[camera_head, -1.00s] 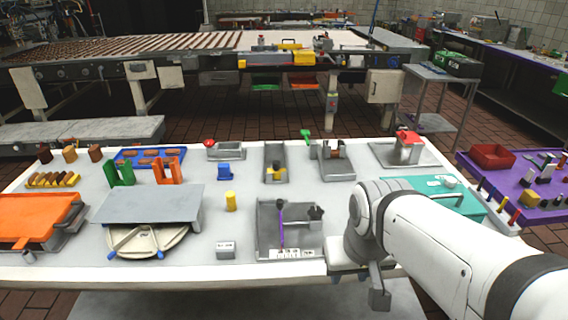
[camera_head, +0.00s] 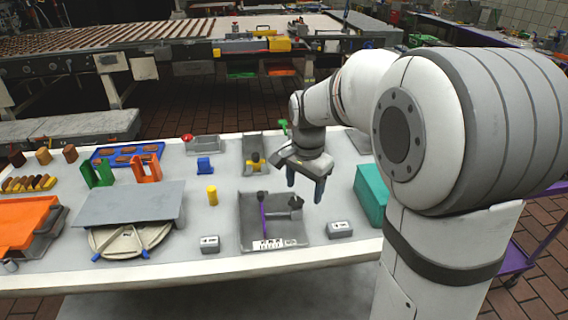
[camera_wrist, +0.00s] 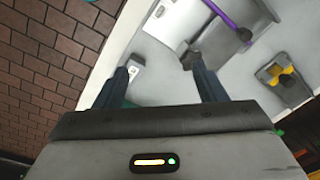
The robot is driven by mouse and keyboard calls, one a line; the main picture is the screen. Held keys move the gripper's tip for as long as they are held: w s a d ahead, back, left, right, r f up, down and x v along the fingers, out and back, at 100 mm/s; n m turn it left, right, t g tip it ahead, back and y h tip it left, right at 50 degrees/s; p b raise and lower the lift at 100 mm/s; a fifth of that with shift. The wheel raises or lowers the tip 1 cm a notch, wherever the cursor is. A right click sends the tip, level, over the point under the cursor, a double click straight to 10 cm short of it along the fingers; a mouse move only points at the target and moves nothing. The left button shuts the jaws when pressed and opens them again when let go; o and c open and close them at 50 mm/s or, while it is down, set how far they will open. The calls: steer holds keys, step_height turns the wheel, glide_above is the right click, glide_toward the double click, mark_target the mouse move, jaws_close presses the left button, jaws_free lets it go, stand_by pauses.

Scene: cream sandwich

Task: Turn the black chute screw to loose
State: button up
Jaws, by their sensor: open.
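A black screw knob (camera_head: 296,203) stands at the right side of a grey tray-like chute (camera_head: 284,236) near the table's front. A purple rod (camera_head: 263,219) with a dark end lies along the same chute's left part. My gripper (camera_head: 305,184) is open and empty, fingers pointing down, above and slightly behind the black knob in the head view. In the wrist view my gripper (camera_wrist: 158,66) shows both fingers apart, with the black knob (camera_wrist: 188,60) close by the right fingertip. I cannot tell whether they touch. The purple rod (camera_wrist: 225,17) lies beyond it.
Small labelled grey blocks stand left (camera_head: 209,244) and right (camera_head: 340,229) of the chute. A teal box (camera_head: 371,194) is to the right. The nearby tabletop is mostly clear.

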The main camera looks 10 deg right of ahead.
mark_target(295, 201)
steer(key=w+f+m, duration=0.1)
steer(key=w, duration=0.2)
steer(key=w+f+m, duration=0.1)
steer(key=w+m, duration=0.1)
steer(key=w, duration=0.1)
steer(key=w+f+m+p, duration=0.1)
steer(key=w+f+m, duration=0.1)
steer(key=w, duration=0.1)
steer(key=shift+a+g, duration=0.1)
steer(key=shift+g, duration=0.3)
step_height(295, 201, down, 8)
steer(key=shift+r+p, duration=0.1)
steer(key=shift+p, duration=0.35)
